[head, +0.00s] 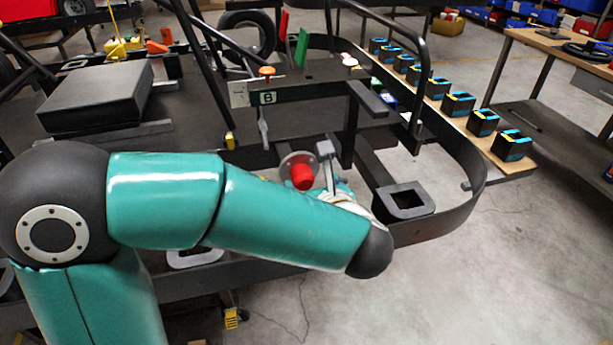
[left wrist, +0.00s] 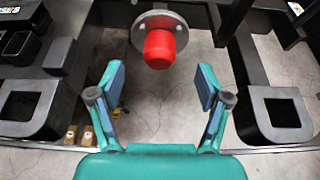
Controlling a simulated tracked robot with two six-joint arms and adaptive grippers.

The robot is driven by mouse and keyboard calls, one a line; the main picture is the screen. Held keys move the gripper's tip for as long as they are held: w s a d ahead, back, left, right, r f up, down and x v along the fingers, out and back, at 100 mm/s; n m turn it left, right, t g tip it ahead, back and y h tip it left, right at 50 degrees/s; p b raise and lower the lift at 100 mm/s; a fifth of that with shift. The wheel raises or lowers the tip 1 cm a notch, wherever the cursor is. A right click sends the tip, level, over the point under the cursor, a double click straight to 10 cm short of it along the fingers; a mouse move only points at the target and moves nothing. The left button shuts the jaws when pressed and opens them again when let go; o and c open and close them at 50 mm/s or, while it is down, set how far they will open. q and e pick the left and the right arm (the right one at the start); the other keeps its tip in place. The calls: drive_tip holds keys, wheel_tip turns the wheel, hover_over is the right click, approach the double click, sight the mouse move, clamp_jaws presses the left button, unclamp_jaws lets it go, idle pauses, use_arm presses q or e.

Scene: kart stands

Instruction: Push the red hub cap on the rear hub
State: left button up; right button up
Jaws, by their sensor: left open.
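The red hub cap (head: 302,176) sits at the middle of the grey round flange of the rear hub (head: 287,164), in front of the black frame. In the left wrist view the red cap (left wrist: 159,49) covers the centre of the hub's flange (left wrist: 181,24). How fully it is seated I cannot tell. My left gripper (left wrist: 160,88) is open, its two fingers spread apart below the cap in that view, with nothing between the pads. In the head view my left forearm hides most of this gripper. My right gripper is in neither view.
Black frame tubes and rails surround the hub. A square-holed grey bracket (head: 404,201) lies to its right, and another bracket (left wrist: 279,114) shows in the wrist view. A bench with several black, blue and yellow blocks (head: 483,123) runs along the right. Open floor lies at front right.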

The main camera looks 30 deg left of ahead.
sight(305, 176)
use_arm(q)
drive_tip(key=x, duration=0.7)
drive_tip(key=shift+f, duration=0.1)
drive_tip(key=shift+d, duration=0.1)
drive_tip(key=shift+c, duration=0.3)
drive_tip(key=c, duration=1.3)
drive_tip(key=shift+s+d, duration=0.15)
drive_tip(key=shift+s, duration=0.05)
drive_tip(key=shift+s+d+f+b, duration=0.1)
drive_tip(key=shift+s+d+b, duration=0.2)
drive_tip(key=shift+s+d, duration=1.65)
drive_tip(key=shift+w+d, duration=0.15)
